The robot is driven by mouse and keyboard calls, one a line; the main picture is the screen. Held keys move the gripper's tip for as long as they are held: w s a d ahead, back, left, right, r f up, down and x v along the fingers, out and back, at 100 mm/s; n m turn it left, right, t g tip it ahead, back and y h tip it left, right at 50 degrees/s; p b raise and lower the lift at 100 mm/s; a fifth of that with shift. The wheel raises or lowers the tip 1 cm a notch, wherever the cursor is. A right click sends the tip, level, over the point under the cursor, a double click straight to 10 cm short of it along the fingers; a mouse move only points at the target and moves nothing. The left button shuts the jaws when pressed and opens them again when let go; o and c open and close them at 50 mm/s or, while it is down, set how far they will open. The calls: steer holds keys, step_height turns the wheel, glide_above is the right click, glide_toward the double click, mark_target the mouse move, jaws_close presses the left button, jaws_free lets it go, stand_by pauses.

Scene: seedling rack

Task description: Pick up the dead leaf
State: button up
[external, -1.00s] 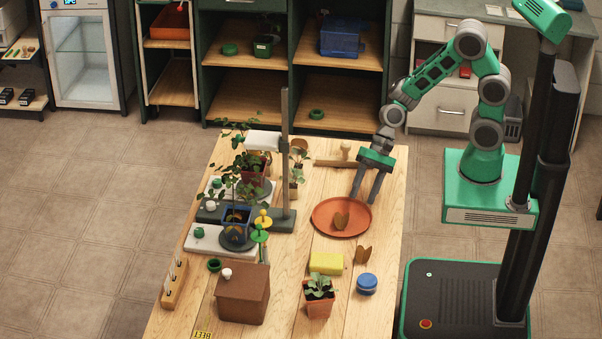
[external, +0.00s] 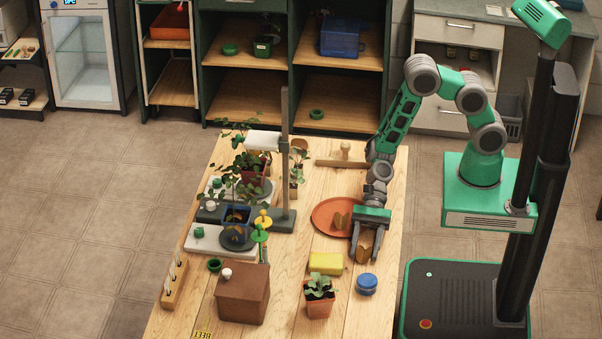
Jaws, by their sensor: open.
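A brown dead leaf (external: 364,255) stands on the wooden table, right of the yellow sponge and below the orange saucer. My gripper (external: 363,252) points down at this leaf, its two fingers apart on either side of it in the picture. I cannot tell whether they touch it. A second brown leaf (external: 341,220) is on the orange saucer (external: 322,214), partly hidden by my gripper.
A yellow sponge (external: 326,263), a blue lid-like jar (external: 367,284) and a potted seedling (external: 319,296) stand close by. A brown box (external: 243,294) is to the left. Plants under a lamp stand fill the table's left side.

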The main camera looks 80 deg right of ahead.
steer(key=shift+c, duration=0.6)
jaws_close()
